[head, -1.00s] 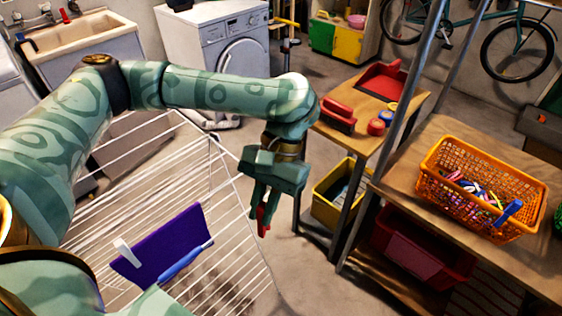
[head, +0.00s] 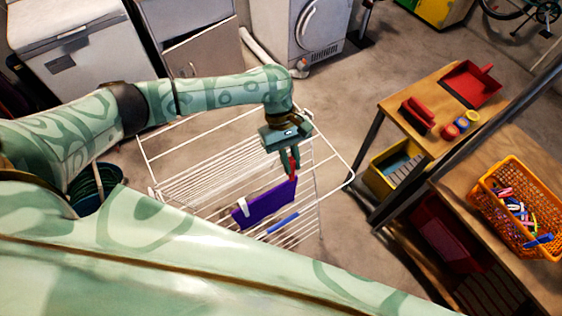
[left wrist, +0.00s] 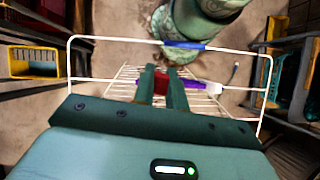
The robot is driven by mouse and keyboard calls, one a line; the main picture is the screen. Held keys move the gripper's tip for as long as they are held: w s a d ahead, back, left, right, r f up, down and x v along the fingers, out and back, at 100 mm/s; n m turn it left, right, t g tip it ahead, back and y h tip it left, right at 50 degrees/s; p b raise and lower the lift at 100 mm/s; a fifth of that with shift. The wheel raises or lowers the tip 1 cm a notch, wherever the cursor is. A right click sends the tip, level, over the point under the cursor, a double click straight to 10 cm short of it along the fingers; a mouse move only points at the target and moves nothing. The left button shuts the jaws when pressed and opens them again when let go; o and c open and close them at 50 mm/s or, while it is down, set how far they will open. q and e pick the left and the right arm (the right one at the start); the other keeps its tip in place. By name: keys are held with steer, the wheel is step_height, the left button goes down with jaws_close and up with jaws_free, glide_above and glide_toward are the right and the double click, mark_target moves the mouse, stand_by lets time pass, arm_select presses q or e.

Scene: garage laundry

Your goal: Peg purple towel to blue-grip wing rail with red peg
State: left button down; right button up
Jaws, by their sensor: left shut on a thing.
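The purple towel (head: 262,204) hangs over a bar of the white drying rack (head: 188,186), with a white peg (head: 243,207) at its left end. The blue grip (head: 284,222) is on a wing rail just in front of the towel. My left gripper (head: 292,166) points down, shut on the red peg (head: 293,168), over the towel's right end. I cannot tell whether the peg touches the towel. In the left wrist view the red peg (left wrist: 161,82) sits between the fingers, with the towel (left wrist: 195,85) behind them and the blue grip (left wrist: 188,45) beyond. My right gripper is out of view.
An orange basket (head: 496,210) of several pegs stands on the workbench at right. A small wooden table (head: 420,90) holds red items, with a yellow crate (head: 392,168) near it. A washing machine (head: 295,35) stands behind. Floor between rack and table is clear.

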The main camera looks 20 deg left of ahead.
arm_select(q)
steer(key=shift+w+a+f+n+t, duration=0.2)
steer(key=shift+w+a+n+t, duration=0.25)
steer(key=shift+w+n, duration=0.35)
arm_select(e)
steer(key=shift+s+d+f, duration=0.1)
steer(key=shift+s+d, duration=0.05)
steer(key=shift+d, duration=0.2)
